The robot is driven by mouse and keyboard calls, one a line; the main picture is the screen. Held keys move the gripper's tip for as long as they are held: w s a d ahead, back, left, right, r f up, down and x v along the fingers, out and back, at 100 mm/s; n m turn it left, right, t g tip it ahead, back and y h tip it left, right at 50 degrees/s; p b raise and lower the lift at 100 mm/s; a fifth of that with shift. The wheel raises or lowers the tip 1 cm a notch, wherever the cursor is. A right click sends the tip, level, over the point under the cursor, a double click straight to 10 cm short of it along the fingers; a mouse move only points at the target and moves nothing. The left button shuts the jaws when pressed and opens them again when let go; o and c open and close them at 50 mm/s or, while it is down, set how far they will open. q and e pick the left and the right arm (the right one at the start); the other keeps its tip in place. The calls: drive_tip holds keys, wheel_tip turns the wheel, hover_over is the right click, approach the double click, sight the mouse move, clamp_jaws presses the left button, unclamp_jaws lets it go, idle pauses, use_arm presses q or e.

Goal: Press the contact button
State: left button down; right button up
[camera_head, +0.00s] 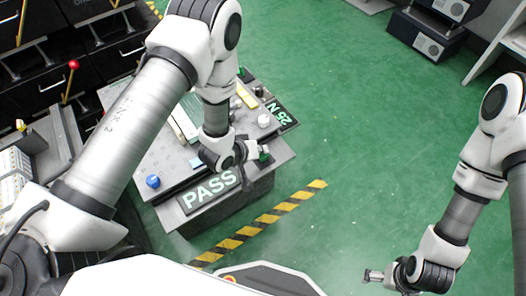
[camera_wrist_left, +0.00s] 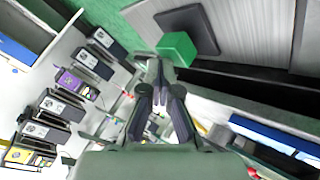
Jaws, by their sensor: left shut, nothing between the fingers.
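A small green block (camera_wrist_left: 178,48) on a dark square plate (camera_wrist_left: 188,27) shows in the left wrist view; it looks like the contact button, but I cannot be sure. In the head view a green piece (camera_head: 264,157) shows at the tip of my left gripper (camera_head: 256,151), over the front right of the fixture. My left gripper is shut and empty, its fingertips (camera_wrist_left: 164,68) close beside the green block; I cannot tell whether they touch. My right gripper (camera_head: 373,276) hangs low at the right, away from the fixture; its jaw state is unclear.
The grey fixture (camera_head: 160,212) carries a PASS panel (camera_head: 209,190), a 25 N panel (camera_head: 281,113), a blue knob (camera_head: 153,182) and a white knob (camera_head: 263,120). A red-tipped lever (camera_head: 73,65) stands at left. Green floor at right is clear around a yellow-black strip (camera_head: 268,218).

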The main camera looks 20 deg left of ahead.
sight(261, 155)
use_arm(q)
drive_tip(key=shift+r+p, duration=0.3)
drive_tip(key=shift+r, duration=0.25)
drive_tip(key=shift+r, duration=0.1)
wheel_tip(261, 155, up, 5)
drive_tip(key=p, duration=0.4)
drive_tip(key=shift+p, duration=0.35)
